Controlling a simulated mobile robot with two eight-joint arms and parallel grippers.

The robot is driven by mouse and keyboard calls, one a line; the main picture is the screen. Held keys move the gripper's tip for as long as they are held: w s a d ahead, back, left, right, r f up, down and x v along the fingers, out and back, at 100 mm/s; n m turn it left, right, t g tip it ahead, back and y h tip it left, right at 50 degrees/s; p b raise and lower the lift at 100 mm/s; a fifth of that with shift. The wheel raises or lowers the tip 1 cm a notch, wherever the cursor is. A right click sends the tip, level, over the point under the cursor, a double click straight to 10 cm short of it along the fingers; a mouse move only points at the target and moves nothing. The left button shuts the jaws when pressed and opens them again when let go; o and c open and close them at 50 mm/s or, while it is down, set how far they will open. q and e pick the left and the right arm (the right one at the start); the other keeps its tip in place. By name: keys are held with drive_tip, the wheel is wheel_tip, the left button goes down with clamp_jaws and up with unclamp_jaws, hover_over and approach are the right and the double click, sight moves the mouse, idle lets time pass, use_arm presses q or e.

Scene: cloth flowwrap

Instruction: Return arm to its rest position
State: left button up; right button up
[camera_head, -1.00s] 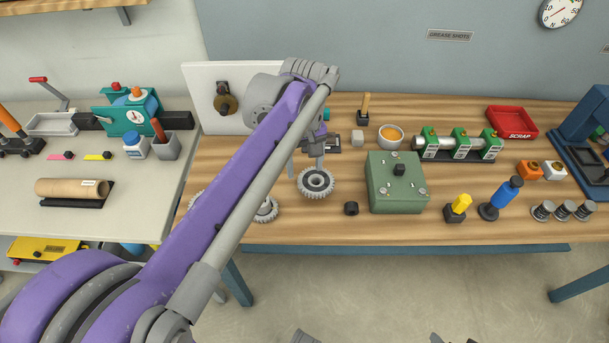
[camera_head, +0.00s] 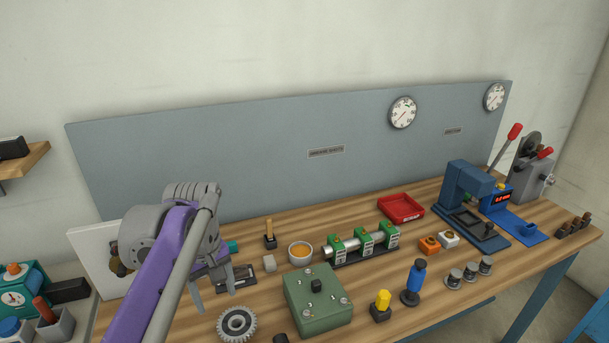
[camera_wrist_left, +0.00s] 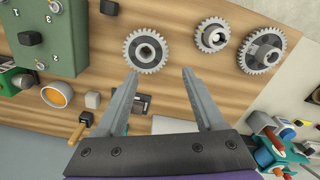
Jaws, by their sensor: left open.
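My left arm comes in from the lower left in the head view. Its gripper (camera_head: 213,300) is open and empty above the wooden bench (camera_head: 390,300), near a grey gear (camera_head: 237,323). In the left wrist view the two fingers (camera_wrist_left: 152,92) are spread wide with nothing between them. The gear (camera_wrist_left: 133,58) lies on the bench beyond the fingertips. Two more gears (camera_wrist_left: 212,35) (camera_wrist_left: 262,50) lie to its right. My right gripper does not show in either view now.
A green box (camera_head: 319,302) stands right of the gear. A bowl (camera_head: 300,253), a shaft in green blocks (camera_head: 360,243), a red tray (camera_head: 401,208), a blue press (camera_head: 470,205), and blue (camera_head: 415,280) and yellow (camera_head: 382,305) handled tools stand farther right. A white panel (camera_head: 108,250) stands behind the arm.

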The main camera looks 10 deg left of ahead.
use_arm(q)
drive_tip(key=s+d+f+m+t+p, duration=0.2)
drive_tip(key=s+d+f+m+p, duration=0.1)
drive_tip(key=s+d+f+m, duration=0.1)
drive_tip(key=s+d+f+m+t+p, duration=0.3)
drive_tip(key=s+m, duration=0.3)
drive_tip(key=s, duration=0.3)
drive_tip(key=shift+d+f+p, duration=0.7)
drive_tip(key=shift+d+p, duration=0.1)
